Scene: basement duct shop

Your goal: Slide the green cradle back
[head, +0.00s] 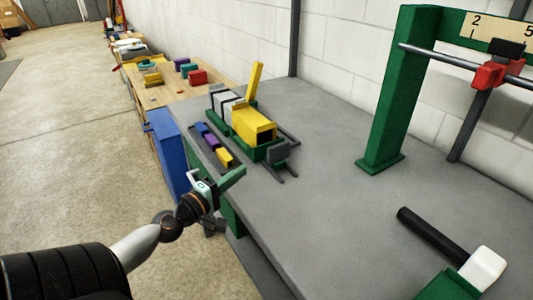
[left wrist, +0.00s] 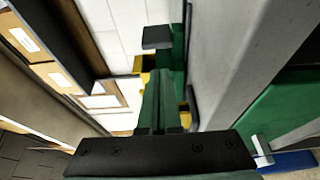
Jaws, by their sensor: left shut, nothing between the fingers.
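The green cradle (head: 264,151) sits on dark rails on the grey bench, with a yellow block (head: 250,122) and grey pieces (head: 226,102) in it. A yellow upright bar (head: 256,80) stands at its far side. My right gripper is not seen.
Purple, blue and yellow blocks (head: 211,142) lie in a strip along the bench's left edge. A green frame (head: 384,100) with a red slider (head: 490,75) stands at right. A mallet (head: 440,240) lies at front right. The middle of the bench (head: 330,200) is clear.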

